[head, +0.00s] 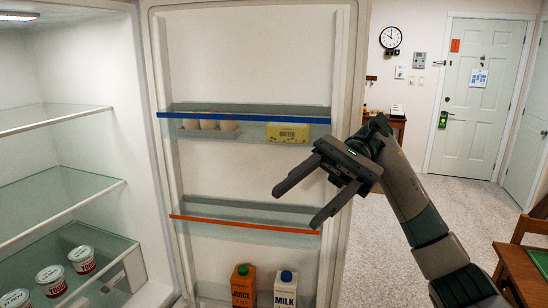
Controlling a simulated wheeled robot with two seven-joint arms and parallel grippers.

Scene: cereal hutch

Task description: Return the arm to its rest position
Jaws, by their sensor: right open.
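My right gripper (305,198) is open and empty. It hangs in front of the open fridge door (255,65), between the blue-edged upper shelf (245,116) and the orange-edged lower shelf (245,223). Its fingers point left and down, toward the door shelves, and I see nothing between them. My right arm reaches up to it from the bottom right of the head view. My left gripper does not show.
The upper door shelf holds several eggs (207,124) and a yellow butter pack (288,133). A juice carton (243,286) and a milk carton (285,289) stand below. Yogurt cups (82,259) sit inside the fridge. A wooden chair (528,230) and table (522,268) stand at right.

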